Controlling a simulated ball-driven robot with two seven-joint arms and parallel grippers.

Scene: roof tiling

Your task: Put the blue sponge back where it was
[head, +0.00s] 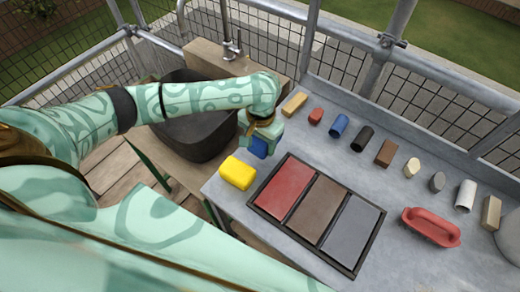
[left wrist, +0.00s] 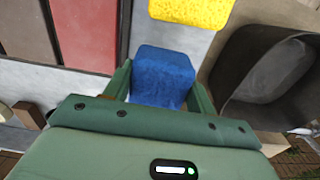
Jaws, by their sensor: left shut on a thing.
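The blue sponge (left wrist: 162,75) is between the fingers of my left gripper (left wrist: 160,88), which is shut on it. In the head view the sponge (head: 258,148) shows below my left gripper (head: 259,143), near the left end of the grey table, behind the yellow sponge. I cannot tell whether it touches the table. The yellow sponge (head: 237,173) lies on the table at the left front corner; it also shows at the top of the left wrist view (left wrist: 192,10). My right gripper is not in view.
A black-framed tray (head: 310,214) with red, brown and grey panels lies right of the yellow sponge. Several small blocks and cylinders, including a blue one (head: 339,125), line the table's back. A red handled float (head: 431,227) lies right. A dark basin (head: 195,130) stands left.

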